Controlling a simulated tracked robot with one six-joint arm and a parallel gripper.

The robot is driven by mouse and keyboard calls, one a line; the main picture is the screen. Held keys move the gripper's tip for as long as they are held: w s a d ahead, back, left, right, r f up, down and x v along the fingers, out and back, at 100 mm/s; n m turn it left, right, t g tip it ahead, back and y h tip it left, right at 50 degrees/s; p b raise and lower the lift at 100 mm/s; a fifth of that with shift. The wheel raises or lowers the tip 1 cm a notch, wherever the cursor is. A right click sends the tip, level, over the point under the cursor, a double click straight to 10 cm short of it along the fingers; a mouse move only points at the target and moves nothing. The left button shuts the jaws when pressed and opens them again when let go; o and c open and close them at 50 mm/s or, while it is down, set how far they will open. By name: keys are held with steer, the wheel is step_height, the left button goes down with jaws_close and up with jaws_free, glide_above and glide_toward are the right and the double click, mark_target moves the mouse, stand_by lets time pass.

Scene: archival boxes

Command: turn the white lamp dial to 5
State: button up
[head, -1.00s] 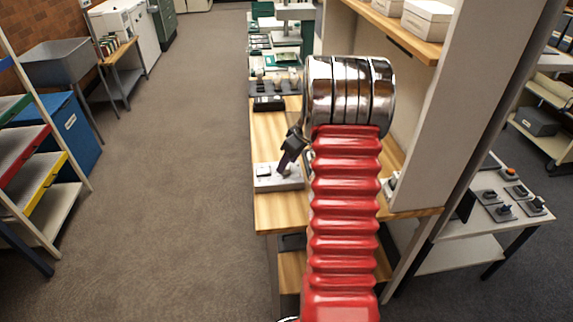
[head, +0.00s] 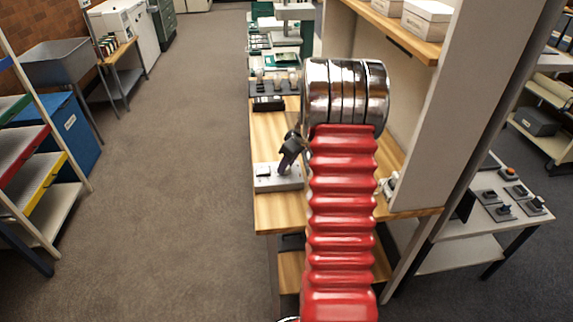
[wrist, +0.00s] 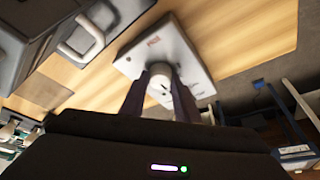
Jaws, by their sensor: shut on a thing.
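The white lamp control box (head: 268,182) lies on the wooden bench (head: 280,215), left of my red arm in the head view. In the wrist view the box (wrist: 150,48) shows tilted, with a small red label on its face. The gripper also shows small in the head view (head: 283,165). The dial's numbers and pointer are too small or hidden to read.
A grey case with a pale handle (wrist: 82,42) stands beside the box in the wrist view. Small dark items (head: 270,103) stand farther back on the bench. A shelf upright (head: 435,110) rises right of my arm.

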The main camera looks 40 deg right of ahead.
steer(key=shift+c, duration=0.5)
steer(key=shift+m, duration=0.5)
steer(key=shift+a+m+h, duration=0.15)
steer(key=shift+m+h, duration=0.55)
steer(key=shift+m, duration=0.7)
steer(key=shift+a+m+g+h, duration=0.15)
steer(key=shift+m+h, duration=0.3)
steer(key=shift+m, duration=0.7)
steer(key=shift+m+g+h, duration=0.15)
steer(key=shift+m+h, duration=0.3)
steer(key=shift+m, duration=0.7)
steer(key=shift+w+a+m+g+h, duration=0.1)
steer(key=shift+m+g+h, duration=0.25)
steer(key=shift+m, duration=0.75)
steer(key=shift+w+a+m+g+h, duration=0.1)
steer(key=shift+m+g+h, duration=0.2)
steer(key=shift+m, duration=0.8)
steer(key=shift+m+g, duration=0.45)
steer(key=shift+m, duration=0.95)
steer(key=shift+m+h, duration=0.25)
steer(key=shift+m, duration=0.05)
steer(key=o, duration=1)
